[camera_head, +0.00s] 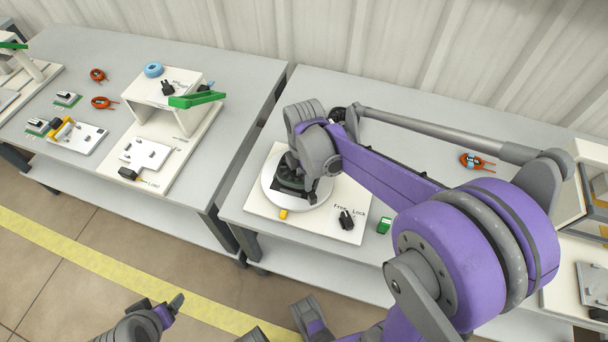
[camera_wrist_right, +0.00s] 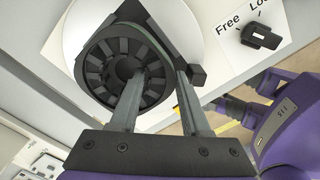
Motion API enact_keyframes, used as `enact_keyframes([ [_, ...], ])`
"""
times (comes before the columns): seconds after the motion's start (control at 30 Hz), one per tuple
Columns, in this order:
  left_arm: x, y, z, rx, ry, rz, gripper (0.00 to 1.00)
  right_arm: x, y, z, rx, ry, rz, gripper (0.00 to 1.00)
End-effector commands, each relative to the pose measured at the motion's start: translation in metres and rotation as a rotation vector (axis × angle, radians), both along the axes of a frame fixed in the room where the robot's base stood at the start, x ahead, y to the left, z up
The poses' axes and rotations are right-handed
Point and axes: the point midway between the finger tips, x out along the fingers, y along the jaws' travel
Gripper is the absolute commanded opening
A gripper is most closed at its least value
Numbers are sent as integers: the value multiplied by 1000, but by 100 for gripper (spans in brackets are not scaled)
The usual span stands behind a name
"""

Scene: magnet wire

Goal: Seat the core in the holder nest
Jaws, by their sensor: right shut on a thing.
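The core (camera_wrist_right: 104,72) is a dark ring with slots around its inner face, in the wrist view. My right gripper (camera_wrist_right: 161,76) is shut on its near wall, one finger across the bore and the other at the outer side. A dark holder (camera_wrist_right: 150,22) shows behind and beside the core, on a white round plate (camera_wrist_right: 186,18). Whether the core sits fully down in the nest cannot be told. In the head view my right gripper (camera_head: 290,170) hides most of the core and holder. My left gripper (camera_head: 158,304) is low in the picture, away from the table; its opening is unclear.
The round plate (camera_head: 273,192) is on a white base board (camera_head: 325,222) with a black Free/Lock knob (camera_head: 346,219). A yellow piece (camera_head: 283,214) and a green block (camera_head: 384,225) are near the front.

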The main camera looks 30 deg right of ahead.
Motion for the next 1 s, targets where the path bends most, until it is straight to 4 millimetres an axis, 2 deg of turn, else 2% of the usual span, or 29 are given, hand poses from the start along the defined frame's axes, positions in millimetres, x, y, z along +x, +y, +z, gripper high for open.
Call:
enact_keyframes([
  [0.53, 0, 0, 0, 0, 0, 0, 79, 0, 0, 0, 0, 0, 0, 0],
  [1.0, 0, 0, -6, 0, 2, 0, 79, 0, 0, -8, 0, 0, 0, 0],
])
